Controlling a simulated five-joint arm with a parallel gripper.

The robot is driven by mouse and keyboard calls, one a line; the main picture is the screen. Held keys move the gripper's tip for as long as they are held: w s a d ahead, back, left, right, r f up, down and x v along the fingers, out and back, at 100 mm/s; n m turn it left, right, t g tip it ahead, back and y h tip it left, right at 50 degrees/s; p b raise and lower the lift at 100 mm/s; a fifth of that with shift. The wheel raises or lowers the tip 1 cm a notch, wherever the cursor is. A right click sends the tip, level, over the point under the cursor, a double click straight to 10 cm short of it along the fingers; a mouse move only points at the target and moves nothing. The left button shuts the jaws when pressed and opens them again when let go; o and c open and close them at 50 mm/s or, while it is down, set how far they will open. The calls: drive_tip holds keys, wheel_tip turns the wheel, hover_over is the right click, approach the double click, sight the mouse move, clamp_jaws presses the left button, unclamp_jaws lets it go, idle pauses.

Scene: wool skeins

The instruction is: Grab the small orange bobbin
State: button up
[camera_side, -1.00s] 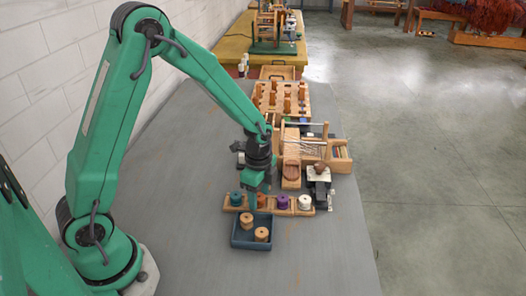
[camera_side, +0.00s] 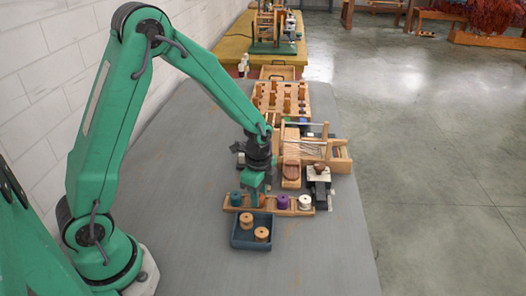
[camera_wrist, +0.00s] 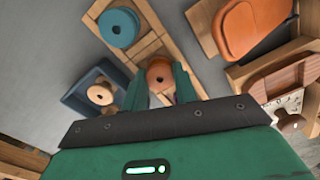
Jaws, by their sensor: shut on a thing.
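The small orange bobbin (camera_wrist: 160,72) stands on the wooden rack (camera_wrist: 150,42) in the wrist view, between my two green fingers. My gripper (camera_wrist: 161,84) is shut on it. In the side view my gripper (camera_side: 256,203) reaches down to the rack (camera_side: 272,208), between the teal bobbin (camera_side: 235,198) and the purple bobbin (camera_side: 282,201). There the fingers hide most of the orange bobbin. The teal bobbin also shows in the wrist view (camera_wrist: 119,27).
A dark blue tray (camera_side: 236,240) with two tan-orange bobbins sits just in front of the rack. A white bobbin (camera_side: 304,202) stands at the rack's right end. Wooden tools and a peg board (camera_side: 270,97) crowd the bench behind. The grey bench is clear at front.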

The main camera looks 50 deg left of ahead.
drive_tip(key=shift+r, duration=0.15)
drive_tip(key=shift+r, duration=0.5)
drive_tip(key=r, duration=0.3)
drive_tip(key=shift+s+d+r, duration=0.1)
drive_tip(key=shift+d, duration=0.1)
drive_tip(key=s+d+r, duration=0.6)
drive_tip(key=d, duration=0.3)
drive_tip(key=shift+d+r, duration=0.25)
drive_tip(key=shift+r, duration=0.1)
drive_tip(key=shift+r, duration=2.4)
